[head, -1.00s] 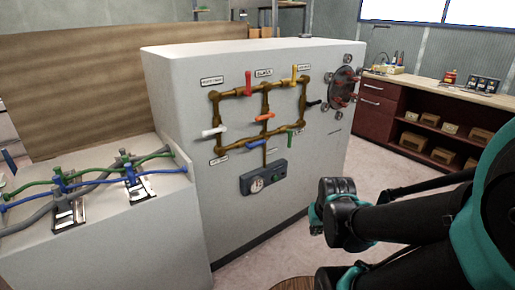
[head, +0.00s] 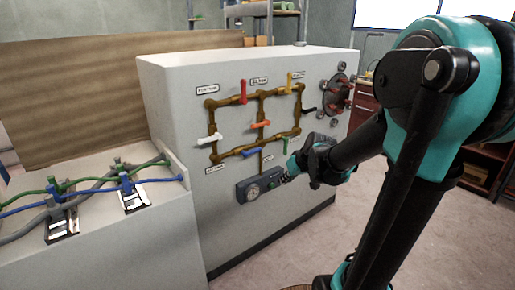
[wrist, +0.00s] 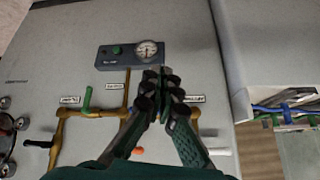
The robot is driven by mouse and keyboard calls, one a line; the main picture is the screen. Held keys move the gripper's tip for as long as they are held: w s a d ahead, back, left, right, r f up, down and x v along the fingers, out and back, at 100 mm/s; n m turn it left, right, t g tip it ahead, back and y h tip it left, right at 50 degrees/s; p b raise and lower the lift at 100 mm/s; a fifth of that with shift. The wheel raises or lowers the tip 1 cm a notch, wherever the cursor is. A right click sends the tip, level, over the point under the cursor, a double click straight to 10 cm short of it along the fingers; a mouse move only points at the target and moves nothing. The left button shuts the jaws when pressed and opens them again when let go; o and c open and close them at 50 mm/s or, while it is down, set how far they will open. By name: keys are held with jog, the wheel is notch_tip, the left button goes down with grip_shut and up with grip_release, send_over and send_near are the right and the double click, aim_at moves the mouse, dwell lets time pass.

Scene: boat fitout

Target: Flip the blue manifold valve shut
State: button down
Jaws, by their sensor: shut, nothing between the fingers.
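The blue manifold valve handle (head: 252,152) sits on the lower run of the brass pipework (head: 258,107) on the grey panel's front. It lies nearly level, tilted slightly up to the right. My gripper (head: 287,175) is to its lower right, beside the gauge box, with its fingers shut and empty. In the wrist view my gripper (wrist: 162,75) reaches up the panel, its tips just below the gauge box. I see no contact with the handle.
Other handles surround it: white (head: 210,138), orange (head: 260,124), red (head: 243,91), yellow (head: 289,82), green (head: 286,146) and black (head: 308,110). The gauge box (head: 272,182) juts out below. A bench with hoses (head: 95,190) stands left. Floor at right is clear.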

jog(key=w+a+r+n+t+y, duration=0.1)
jog(key=w+r, duration=0.3)
jog(key=w, duration=0.7)
jog(key=w+a+r+n+t+y, duration=0.1)
jog(key=w+a+r+n+y, duration=0.1)
jog(key=w, duration=0.9)
notch_tip(320, 180, up, 2)
jog(key=shift+w+a+r+t, duration=0.1)
jog(key=shift+w+a+t, duration=0.15)
jog(key=shift+a+t, duration=0.25)
send_over(252, 151)
jog(key=s+d, duration=0.1)
jog(key=d, duration=0.2)
notch_tip(252, 151, down, 6)
jog(key=f, duration=0.3)
jog(key=shift+w+a+f, duration=0.15)
jog(key=shift+w+f, duration=0.15)
jog(key=shift+w, duration=0.05)
